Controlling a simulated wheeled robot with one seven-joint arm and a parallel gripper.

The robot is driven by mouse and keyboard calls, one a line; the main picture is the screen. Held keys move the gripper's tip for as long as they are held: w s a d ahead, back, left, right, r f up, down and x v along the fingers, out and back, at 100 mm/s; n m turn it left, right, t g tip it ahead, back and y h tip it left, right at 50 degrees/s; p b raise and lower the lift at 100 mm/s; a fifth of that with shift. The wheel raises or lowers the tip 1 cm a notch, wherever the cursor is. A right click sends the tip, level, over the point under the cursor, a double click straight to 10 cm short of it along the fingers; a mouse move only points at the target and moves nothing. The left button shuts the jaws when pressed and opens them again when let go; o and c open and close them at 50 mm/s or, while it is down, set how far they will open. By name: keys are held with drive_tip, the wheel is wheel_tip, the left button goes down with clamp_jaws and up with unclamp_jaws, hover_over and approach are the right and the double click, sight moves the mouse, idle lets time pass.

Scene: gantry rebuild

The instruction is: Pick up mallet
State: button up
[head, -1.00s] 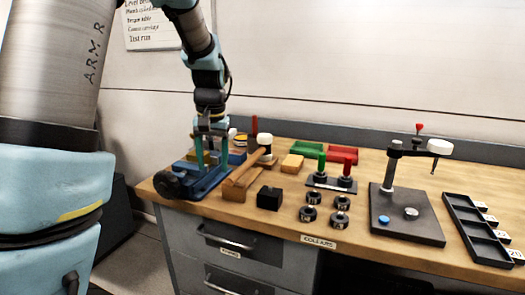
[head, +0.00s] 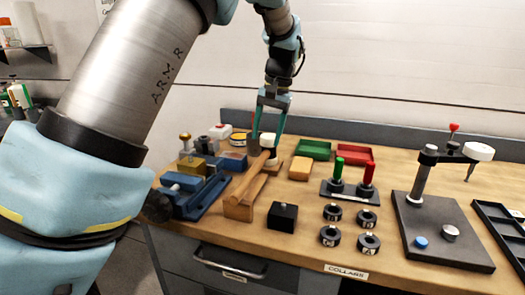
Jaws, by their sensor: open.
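The mallet lies on a wooden rest (head: 240,208) on the bench.
A blue vise (head: 195,195) stands left of the mallet, a black block (head: 284,217) right in front. A tan block (head: 300,168), green tray (head: 314,150) and red tray (head: 355,154) are to the right. Several black collars (head: 331,236) lie near the front edge.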

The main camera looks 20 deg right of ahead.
sight(263, 156)
drive_tip(key=f, duration=0.4)
drive_tip(key=shift+w+a+p, duration=0.3)
drive_tip(key=shift+p, duration=0.05)
drive_tip(key=shift+w+a+f+p, duration=0.15)
drive_tip(key=shift+f+p, duration=0.2)
drive_tip(key=shift+f, duration=0.5)
drive_tip(key=shift+w+d+f+p, duration=0.15)
drive_tip(key=shift+f+p, duration=0.2)
drive_tip(key=shift+f, duration=0.5)
drive_tip(key=shift+w+a+f+p, duration=0.15)
drive_tip(key=shift+f+p, duration=0.2)
drive_tip(key=shift+f, duration=0.5)
clamp_jaws()
drive_tip(key=shift+r, duration=0.1)
